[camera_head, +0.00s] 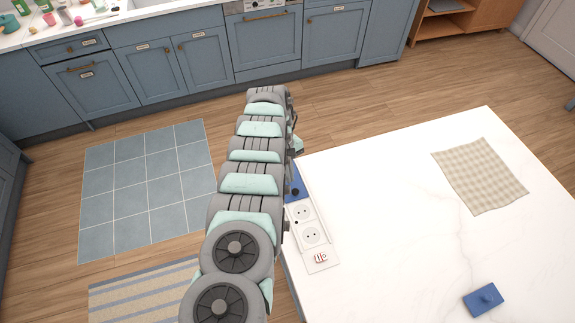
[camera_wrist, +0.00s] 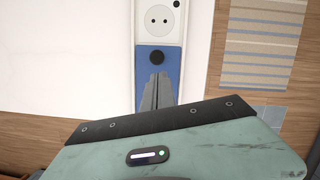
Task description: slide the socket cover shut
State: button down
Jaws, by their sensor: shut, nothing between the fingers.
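The socket strip (camera_head: 322,258) is a white panel along the left edge of the white table, with two round sockets (camera_head: 310,234) uncovered. Its blue cover (camera_head: 291,178) lies at the far end, beside the sockets, and carries a dark round knob (camera_head: 295,192). In the wrist view the blue cover (camera_wrist: 173,63), its knob (camera_wrist: 156,57) and one socket (camera_wrist: 159,18) show clearly. My gripper (camera_wrist: 158,76) is shut and empty over the blue cover, with its tips just beside the knob on the side away from the sockets. I cannot tell whether they touch. My arm hides part of the strip's surroundings in the head view.
A blue plate with a knob (camera_head: 483,300) lies on the table at the near right. A checked cloth (camera_head: 480,174) lies at the far right. The tabletop between is clear. Blue cabinets (camera_head: 180,60) stand across the floor, and a striped rug (camera_head: 145,295) lies left of the table.

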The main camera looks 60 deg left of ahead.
aim_at(290, 188)
jog(key=shift+b+x, duration=0.3)
jog(key=shift+x, duration=1.55)
jog(key=shift+w+a, duration=0.1)
